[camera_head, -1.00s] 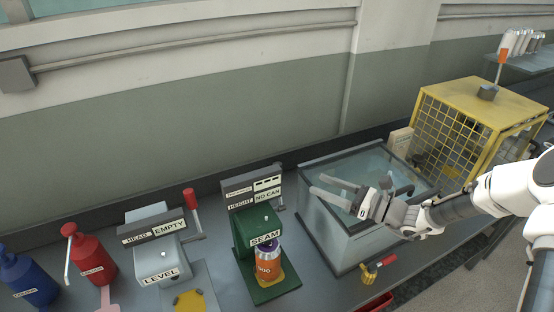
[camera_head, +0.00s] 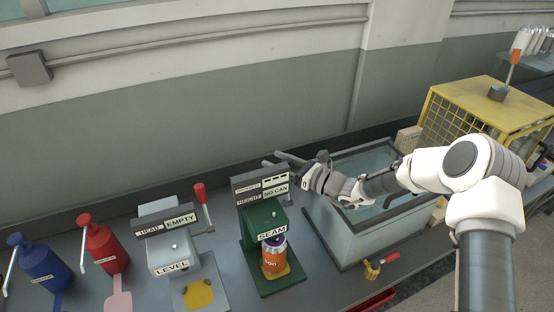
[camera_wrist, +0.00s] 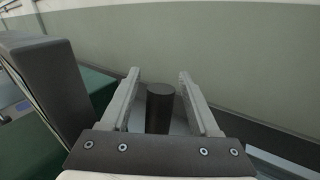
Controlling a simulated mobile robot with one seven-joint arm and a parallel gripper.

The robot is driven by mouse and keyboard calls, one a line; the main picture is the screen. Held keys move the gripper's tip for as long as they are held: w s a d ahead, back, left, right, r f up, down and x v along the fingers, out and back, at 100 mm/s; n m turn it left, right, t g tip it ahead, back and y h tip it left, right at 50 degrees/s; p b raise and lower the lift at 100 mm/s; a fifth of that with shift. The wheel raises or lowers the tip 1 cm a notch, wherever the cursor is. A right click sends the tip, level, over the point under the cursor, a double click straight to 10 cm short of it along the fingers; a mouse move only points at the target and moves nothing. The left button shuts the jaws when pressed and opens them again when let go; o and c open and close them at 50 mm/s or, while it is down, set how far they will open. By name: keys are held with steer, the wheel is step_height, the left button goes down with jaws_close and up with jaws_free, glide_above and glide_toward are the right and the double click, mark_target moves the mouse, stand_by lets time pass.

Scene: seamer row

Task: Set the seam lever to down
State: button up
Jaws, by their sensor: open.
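The green seamer (camera_head: 256,222) stands on the bench with a SEAM label, its display reading NO CAN. An orange and purple can (camera_head: 274,256) stands in it. My gripper (camera_head: 272,159) is behind the right end of the seamer's display head, with its fingers pointing left and back. In the wrist view my open gripper (camera_wrist: 159,76) has a dark upright cylinder (camera_wrist: 160,108) between its two fingers, with gaps on both sides. It appears to be the seam lever's grip.
The seamer's dark display head (camera_wrist: 55,85) is close on the left of my fingers. A glass-sided tank (camera_head: 352,235) stands to the right, under my arm. The filler (camera_head: 172,245) with a red-tipped lever (camera_head: 200,194) is to the left. A yellow cage (camera_head: 490,105) stands farther right.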

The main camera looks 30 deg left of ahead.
steer(key=shift+a, duration=0.1)
jaws_close()
stand_by(0.3)
stand_by(1.1)
